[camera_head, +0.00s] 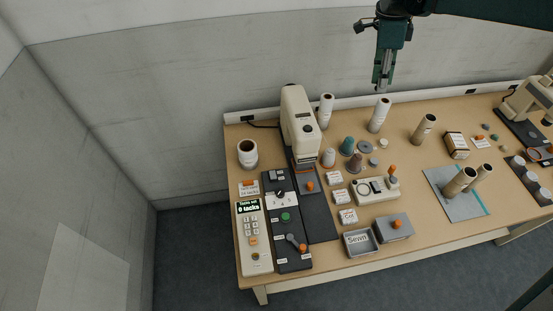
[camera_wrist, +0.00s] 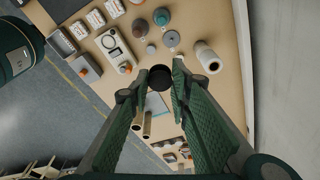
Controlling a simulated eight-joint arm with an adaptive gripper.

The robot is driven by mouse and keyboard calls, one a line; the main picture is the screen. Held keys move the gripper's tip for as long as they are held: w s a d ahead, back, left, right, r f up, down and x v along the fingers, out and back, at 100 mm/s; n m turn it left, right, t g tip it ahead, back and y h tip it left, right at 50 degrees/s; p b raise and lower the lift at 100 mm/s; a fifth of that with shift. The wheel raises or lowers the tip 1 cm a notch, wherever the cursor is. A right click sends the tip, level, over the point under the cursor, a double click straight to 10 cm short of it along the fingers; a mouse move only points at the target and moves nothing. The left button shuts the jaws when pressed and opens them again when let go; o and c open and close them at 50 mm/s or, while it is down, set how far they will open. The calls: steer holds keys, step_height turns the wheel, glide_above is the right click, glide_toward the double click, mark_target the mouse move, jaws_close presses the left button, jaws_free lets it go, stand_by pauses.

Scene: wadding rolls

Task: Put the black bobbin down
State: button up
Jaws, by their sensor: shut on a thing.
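The black bobbin (camera_wrist: 160,78) is between the fingertips of my gripper (camera_wrist: 158,85) in the wrist view, seen end-on as a dark round shape. My gripper is shut on it. In the head view my gripper (camera_head: 383,78) hangs fingers down at the top, above the back of the table. The bobbin is too small to make out there. The wooden table (camera_head: 330,250) lies below, and the gripper appears well clear of it.
White rolls (camera_head: 379,114) stand along the back edge, with coloured spools (camera_head: 348,146) in front. A beige machine (camera_head: 300,125) stands at the left. A grey mat (camera_head: 452,205) bears two brown rolls (camera_head: 459,182). Bare wood shows between the spools and the mat.

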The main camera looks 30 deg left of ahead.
steer(key=s+a+n, duration=0.3)
steer(key=s+a, duration=0.7)
steer(key=a, duration=0.4)
steer(key=n, duration=0.2)
glide_above(277, 159)
steer(key=shift+t+y, duration=0.3)
steer(key=shift+s+a+f+p, duration=0.1)
steer(key=shift+f+p, duration=0.1)
steer(key=shift+f, duration=1.05)
steer(key=shift+s+a+f+p, duration=0.1)
steer(key=shift+f+p, duration=0.1)
steer(key=shift+f, duration=1.05)
step_height(277, 159, down, 24)
steer(key=b, duration=0.2)
steer(key=shift+r+b, duration=0.1)
steer(key=shift+b, duration=0.25)
steer(key=shift+f+b, duration=0.3)
steer(key=shift+f, duration=1.8)
